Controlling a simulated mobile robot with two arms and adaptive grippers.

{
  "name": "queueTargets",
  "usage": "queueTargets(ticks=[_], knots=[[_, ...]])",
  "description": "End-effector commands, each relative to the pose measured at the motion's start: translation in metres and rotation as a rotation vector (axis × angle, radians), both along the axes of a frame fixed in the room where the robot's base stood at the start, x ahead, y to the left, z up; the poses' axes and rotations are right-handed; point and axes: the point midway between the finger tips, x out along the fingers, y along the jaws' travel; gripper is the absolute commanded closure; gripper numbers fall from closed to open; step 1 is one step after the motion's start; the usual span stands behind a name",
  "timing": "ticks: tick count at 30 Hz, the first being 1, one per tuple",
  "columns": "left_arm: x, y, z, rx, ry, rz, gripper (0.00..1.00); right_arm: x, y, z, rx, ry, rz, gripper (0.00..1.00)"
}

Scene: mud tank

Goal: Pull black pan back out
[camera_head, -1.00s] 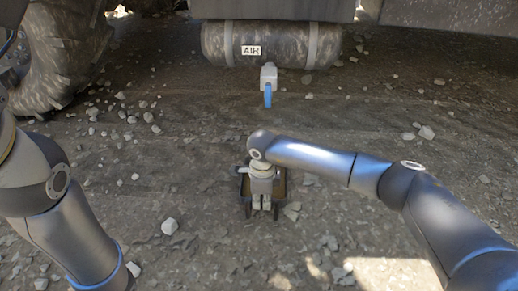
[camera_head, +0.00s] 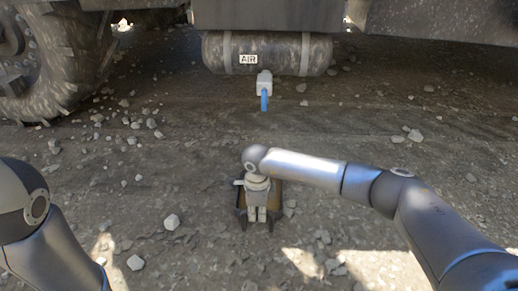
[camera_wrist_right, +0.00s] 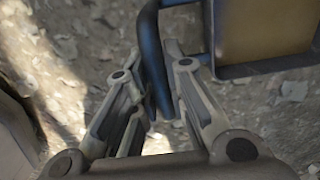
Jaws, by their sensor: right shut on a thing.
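The black pan (camera_head: 276,194) lies on the ground in front of me, with brownish-yellow inside it. My right gripper (camera_head: 256,214) is over it and covers its middle in the head view. In the right wrist view the pan (camera_wrist_right: 268,70) shows at the upper right, with its dark bent handle (camera_wrist_right: 150,55) running down between the fingers. My right gripper (camera_wrist_right: 160,85) is shut on this handle. My left arm shows at the left of the head view, but its gripper is out of the picture.
A tank marked AIR (camera_head: 285,54) hangs under the vehicle, with a grey valve and blue tip (camera_head: 264,88) below it. A big wheel (camera_head: 50,65) stands at the upper left. Loose stones (camera_head: 172,221) dot the gravel around the pan.

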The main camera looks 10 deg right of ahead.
Motion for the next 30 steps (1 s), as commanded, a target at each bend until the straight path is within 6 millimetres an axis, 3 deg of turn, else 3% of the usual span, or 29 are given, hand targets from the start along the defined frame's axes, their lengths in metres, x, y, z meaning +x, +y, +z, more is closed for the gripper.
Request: queueTargets(ticks=[2, 3, 9, 15, 20, 30], knots=[[-0.0001, 0.0000, 0.0000, 0.000, 0.000, 0.000, 1.00, 0.0002, 0.0002, 0.0000, 0.001, 0.000, 0.000, 1.00], [-0.0001, 0.0000, 0.0000, 0.000, 0.000, 0.000, 1.00, 0.0002, 0.0002, 0.0000, 0.001, 0.000, 0.000, 0.86], [-0.0003, 0.0001, -0.0001, 0.000, -0.001, 0.000, 1.00, 0.0002, 0.0000, 0.0000, 0.000, -0.001, 0.000, 0.62], [-0.0007, 0.0002, -0.0001, 0.000, -0.001, 0.000, 1.00, 0.0001, 0.0001, 0.0000, 0.000, -0.001, 0.000, 0.62], [-0.0011, 0.0003, -0.0003, 0.000, -0.002, 0.000, 1.00, -0.0006, -0.0001, -0.0009, -0.001, 0.001, 0.000, 0.43], [-0.0014, 0.0004, -0.0002, -0.001, -0.003, -0.001, 1.00, 0.0000, 0.0000, -0.0002, 0.000, 0.000, 0.000, 0.43]])
